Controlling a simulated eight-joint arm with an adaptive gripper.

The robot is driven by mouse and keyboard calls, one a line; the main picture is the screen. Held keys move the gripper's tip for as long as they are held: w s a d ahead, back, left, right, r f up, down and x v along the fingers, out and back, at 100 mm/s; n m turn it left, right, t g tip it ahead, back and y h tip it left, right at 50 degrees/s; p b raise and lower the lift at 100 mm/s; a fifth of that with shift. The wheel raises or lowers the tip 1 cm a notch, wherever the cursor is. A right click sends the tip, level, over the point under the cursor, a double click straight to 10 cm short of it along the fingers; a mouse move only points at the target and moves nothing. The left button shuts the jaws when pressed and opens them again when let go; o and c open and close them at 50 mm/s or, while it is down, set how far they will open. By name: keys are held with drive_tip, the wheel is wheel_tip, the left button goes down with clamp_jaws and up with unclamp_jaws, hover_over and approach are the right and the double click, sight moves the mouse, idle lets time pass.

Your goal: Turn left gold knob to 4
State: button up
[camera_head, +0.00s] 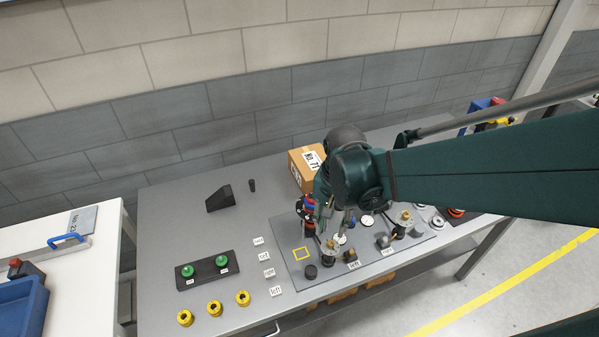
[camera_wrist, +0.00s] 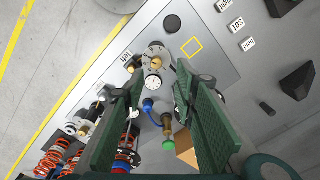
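The left gold knob (camera_wrist: 157,62) sits on a round metal dial plate in the wrist view, beside a small "left" label (camera_wrist: 126,56). In the head view the same knob (camera_head: 330,245) shows on a dark round base, just below my fingertips. My gripper (camera_wrist: 158,72) is open, and its two green fingers point down toward the knob. The knob appears between the fingertips in the picture; I cannot tell whether they touch it. The dial's numbers and the knob's setting are too small to read. A second gold knob (camera_head: 405,216) stands to the right.
A white-faced gauge (camera_wrist: 153,82) with a blue hose stands close to the knob. A black cylinder (camera_head: 311,271) and a yellow square outline (camera_head: 302,254) lie to its left. Red springs (camera_wrist: 52,158) and a cardboard box (camera_head: 301,168) are nearby. Green buttons (camera_head: 220,262) stand farther left.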

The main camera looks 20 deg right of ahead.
sight(331, 242)
drive_tip(key=shift+s+d+r+m+p, duration=0.1)
drive_tip(key=shift+d+m+p, duration=0.1)
drive_tip(key=shift+m+p, duration=0.15)
drive_tip(key=shift+f, duration=0.25)
drive_tip(key=shift+f+b, duration=0.45)
drive_tip(key=shift+f, duration=3.2)
drive_tip(key=shift+c, duration=0.2)
drive_tip(key=c, duration=0.9)
